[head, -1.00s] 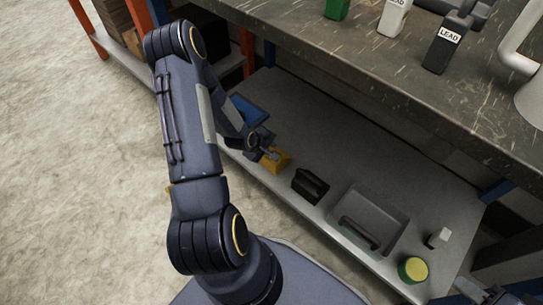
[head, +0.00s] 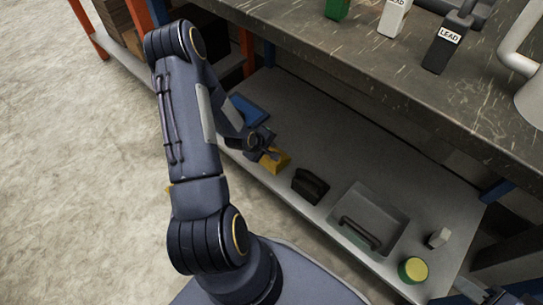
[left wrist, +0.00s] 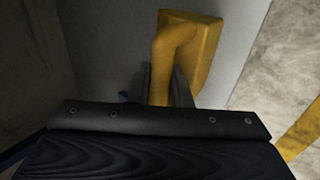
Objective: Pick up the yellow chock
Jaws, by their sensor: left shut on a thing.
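The yellow chock (head: 279,160) is at the front edge of the grey lower shelf (head: 300,127). In the left wrist view the chock (left wrist: 204,58) shows a yellow block with a rounded bar-like handle running toward me. My left gripper (head: 266,152) is at the chock in the head view. In the left wrist view its dark fingers (left wrist: 160,88) are shut on the handle, one on each side. I cannot tell whether the chock is clear of the shelf. A dark part at the lower right corner appears to belong to my right arm (head: 490,293); its fingertips do not show.
A blue tray (head: 248,112) lies behind my left gripper. The worktop (head: 370,75) overhangs the shelf.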

